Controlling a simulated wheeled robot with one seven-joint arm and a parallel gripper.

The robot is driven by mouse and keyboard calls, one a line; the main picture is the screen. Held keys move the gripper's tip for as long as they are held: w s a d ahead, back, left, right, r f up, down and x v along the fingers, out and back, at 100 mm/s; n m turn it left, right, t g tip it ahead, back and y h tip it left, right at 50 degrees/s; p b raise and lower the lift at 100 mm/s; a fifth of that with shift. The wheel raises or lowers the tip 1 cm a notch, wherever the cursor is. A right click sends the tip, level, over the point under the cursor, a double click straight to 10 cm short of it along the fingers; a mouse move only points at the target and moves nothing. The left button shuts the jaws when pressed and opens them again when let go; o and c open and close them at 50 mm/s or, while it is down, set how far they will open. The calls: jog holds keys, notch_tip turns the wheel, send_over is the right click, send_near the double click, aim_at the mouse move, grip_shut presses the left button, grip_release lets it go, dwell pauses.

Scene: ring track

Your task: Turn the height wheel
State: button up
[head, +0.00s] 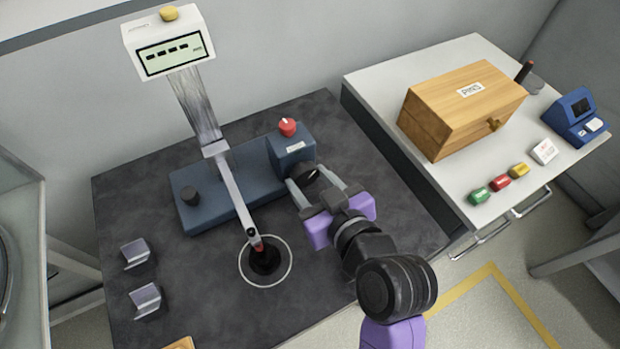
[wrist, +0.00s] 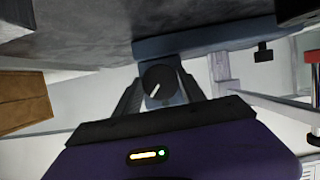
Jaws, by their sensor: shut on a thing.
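The height wheel (head: 306,175) is a dark round knob on the right front of the blue instrument base (head: 228,192). My gripper (head: 317,185) reaches it from the lower right, with its two grey fingers on either side of the wheel, shut on it. In the wrist view the wheel (wrist: 160,85) shows face-on between the fingertips, with a white mark line on its face tilted to the upper right. The fingers hide part of the wheel in the head view.
A display (head: 174,48) stands on a column above the base. A red knob (head: 287,127) sits on the block above the wheel. Two metal angle blocks (head: 146,299) lie at left. A wooden box (head: 462,106) and several small coloured blocks stand on the white cabinet (head: 420,75) at right.

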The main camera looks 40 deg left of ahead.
jog(key=m+g+p, duration=0.1)
jog(key=m, duration=0.2)
jog(key=shift+w+g+y, duration=0.15)
jog(key=shift+g+y, duration=0.25)
jog(key=shift+m+g+y, duration=0.4)
jog(key=shift+m+g, duration=0.3)
jog(key=shift+m, duration=0.3)
jog(key=o, duration=1.4)
jog(key=shift+c, duration=0.2)
jog(key=v, duration=0.8)
jog(key=shift+f, duration=0.1)
